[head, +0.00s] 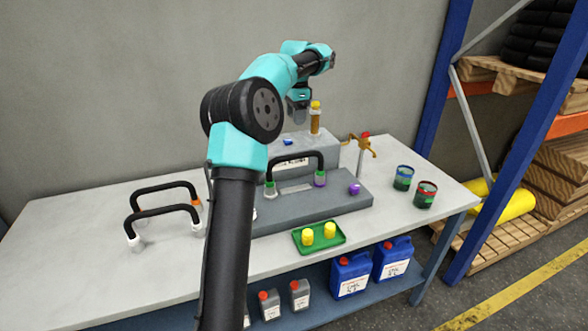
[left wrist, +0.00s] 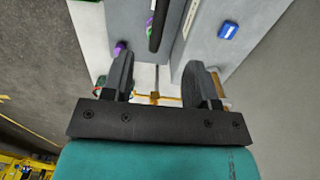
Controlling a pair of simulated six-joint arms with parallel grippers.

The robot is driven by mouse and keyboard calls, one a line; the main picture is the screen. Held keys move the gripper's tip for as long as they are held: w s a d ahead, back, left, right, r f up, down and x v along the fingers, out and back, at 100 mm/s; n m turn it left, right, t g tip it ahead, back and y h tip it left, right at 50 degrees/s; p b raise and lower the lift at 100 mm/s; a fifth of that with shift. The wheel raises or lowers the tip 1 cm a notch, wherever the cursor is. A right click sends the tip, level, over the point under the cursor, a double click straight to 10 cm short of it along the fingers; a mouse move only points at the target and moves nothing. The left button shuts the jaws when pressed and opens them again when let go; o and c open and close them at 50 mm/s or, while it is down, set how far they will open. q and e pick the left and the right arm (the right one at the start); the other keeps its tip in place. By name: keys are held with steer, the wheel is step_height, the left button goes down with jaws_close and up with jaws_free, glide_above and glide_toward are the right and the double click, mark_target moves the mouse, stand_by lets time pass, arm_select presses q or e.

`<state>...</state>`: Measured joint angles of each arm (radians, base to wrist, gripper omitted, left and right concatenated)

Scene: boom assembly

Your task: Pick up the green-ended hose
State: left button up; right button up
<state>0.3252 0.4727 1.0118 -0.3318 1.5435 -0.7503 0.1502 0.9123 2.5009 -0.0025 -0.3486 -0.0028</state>
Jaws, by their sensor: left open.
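A black arched hose (head: 296,157) stands on the grey stepped fixture (head: 340,196), with a green collar at its left end and a purple one at its right. In the left wrist view part of a black hose (left wrist: 157,25) shows at the top, near a purple piece (left wrist: 120,47). My left gripper (head: 297,112) is above and behind the hose in the head view, over the fixture's raised back. In the left wrist view the left gripper's fingers (left wrist: 161,88) are apart with nothing held between them. My right gripper is not in view.
Two other black hoses, one with an orange end (head: 165,187) and one with white ends (head: 162,211), stand at left. An amber, yellow-capped cylinder (head: 315,120) is close to my left gripper. A brass tap (head: 360,145), green tray (head: 318,242) and two cans (head: 403,178) occupy the right.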

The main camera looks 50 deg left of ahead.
mark_target(296, 154)
arm_select(q)
step_height(296, 154, down, 12)
steer(key=shift+f, duration=0.1)
stand_by(0.6)
steer(key=shift+f, duration=0.1)
steer(key=shift+w+a+f, duration=0.1)
steer(key=shift+f, duration=2.45)
jaws_close()
